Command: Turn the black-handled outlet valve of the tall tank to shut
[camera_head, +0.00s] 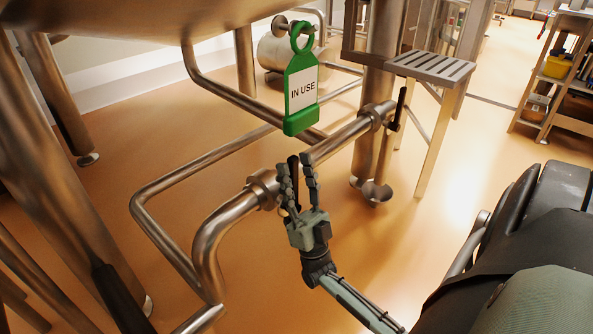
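The tall tank (130,15) shows only as its steel underside at the top left. A steel pipe with an outlet valve (263,188) runs below it. The valve's black handle (293,165) stands roughly upright at my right gripper. My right gripper (295,164) comes in from the lower right with its fingers apart. The handle appears between the fingers, closer to the left one; I cannot tell whether they touch it. The gripper's palm lies below the handle and partly hides the valve. My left gripper is not in view.
A green IN USE tag (300,90) hangs just above the gripper. Another black-handled valve (398,108) is farther right along the pipe. Steel tank legs (60,95) and bent pipes crowd the left. A grated step (432,66) and a shelf rack (555,75) stand behind.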

